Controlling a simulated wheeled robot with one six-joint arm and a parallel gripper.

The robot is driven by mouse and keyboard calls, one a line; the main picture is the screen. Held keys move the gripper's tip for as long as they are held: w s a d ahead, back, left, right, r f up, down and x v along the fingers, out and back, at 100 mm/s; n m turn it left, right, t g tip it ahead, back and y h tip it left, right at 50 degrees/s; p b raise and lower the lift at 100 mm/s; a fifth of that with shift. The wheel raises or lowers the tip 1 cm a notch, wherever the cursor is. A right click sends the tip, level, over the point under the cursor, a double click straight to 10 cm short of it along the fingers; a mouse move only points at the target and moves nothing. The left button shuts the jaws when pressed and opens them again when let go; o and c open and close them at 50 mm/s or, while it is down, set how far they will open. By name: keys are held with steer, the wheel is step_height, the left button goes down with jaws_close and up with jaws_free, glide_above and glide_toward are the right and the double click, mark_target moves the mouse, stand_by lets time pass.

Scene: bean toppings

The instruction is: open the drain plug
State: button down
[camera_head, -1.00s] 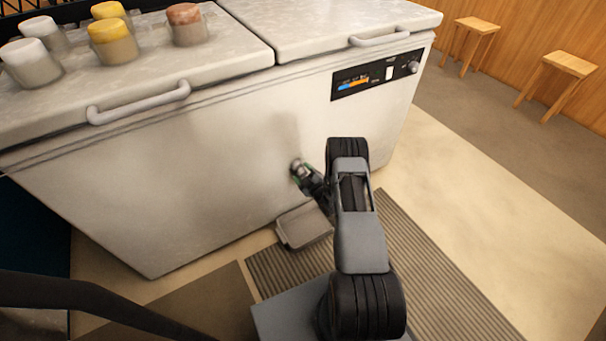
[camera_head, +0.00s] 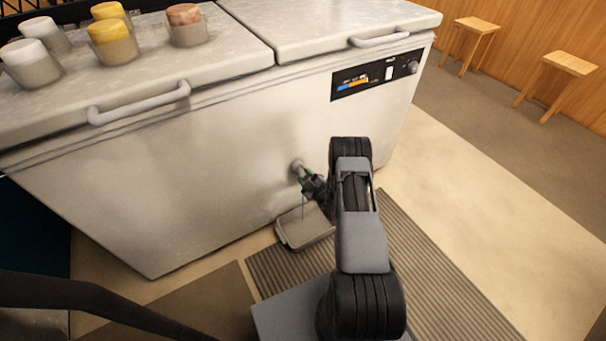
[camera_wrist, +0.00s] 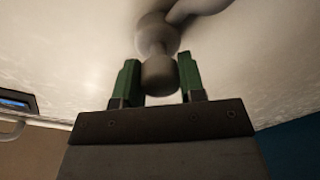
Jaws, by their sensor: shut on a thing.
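The drain fitting (camera_head: 297,165) sits low on the white chest freezer's front wall. In the wrist view, a grey round-ended plug (camera_wrist: 160,76) lies between the green fingers of my gripper (camera_wrist: 160,82), which is shut on it. A narrower grey neck and a rounder grey part (camera_wrist: 154,32) show beyond it; I cannot tell whether the plug is still joined to them. In the head view my gripper (camera_head: 311,186) is just in front of the fitting. A thin bluish line, like a trickle of water, runs down beside it to a grey tray (camera_head: 290,238) on the floor.
The freezer (camera_head: 180,190) fills the left and middle, with two lid handles and a control panel (camera_head: 377,74). Several topping jars (camera_head: 112,45) stand on its lid. A ribbed mat (camera_head: 420,265) lies under my arm. Two wooden stools (camera_head: 557,80) stand far right, with clear floor between.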

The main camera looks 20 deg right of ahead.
steer(key=c, duration=0.7)
jaws_free()
steer(key=shift+s, duration=0.15)
steer(key=s+d+p, duration=0.2)
steer(key=s, duration=1.1)
steer(key=shift+s+d+p, duration=0.3)
steer(key=shift+p, duration=0.1)
